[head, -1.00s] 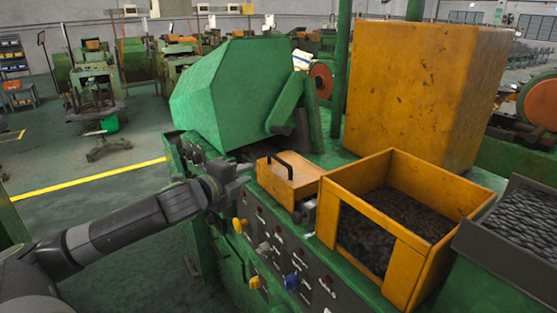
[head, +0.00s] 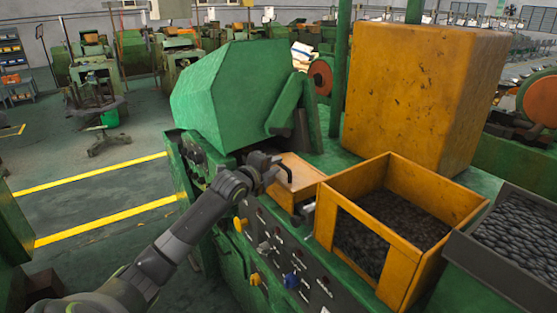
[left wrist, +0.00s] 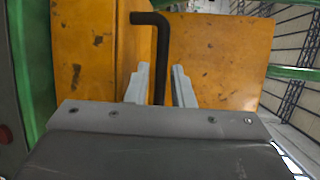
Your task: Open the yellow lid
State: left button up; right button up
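The yellow lid (head: 303,179) lies flat and looks closed on the green machine, left of the open yellow bin. Its black bar handle (head: 280,168) stands up on top and is partly covered by my left gripper (head: 262,166). In the left wrist view, the two pale fingers of my left gripper (left wrist: 160,86) are spread, with the dark handle (left wrist: 160,50) between them. A small gap shows on each side of the bar. A yellow surface on the left, which seems to be the lid (left wrist: 85,50), is beside the handle. My right gripper is not in view.
The yellow bin (head: 395,250) full of dark pieces stands right of the lid. A tall yellow box (head: 420,95) rises behind, and a green angular cover (head: 225,95) stands to the left. Knobs and buttons cover the front panel (head: 275,245).

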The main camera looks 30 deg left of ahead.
pick_arm(q)
jog(key=shift+w+f+p, duration=0.2)
jog(key=shift+w+p, duration=0.1)
jog(key=shift+w, duration=0.95)
jog(key=shift+c, duration=0.2)
grip_shut()
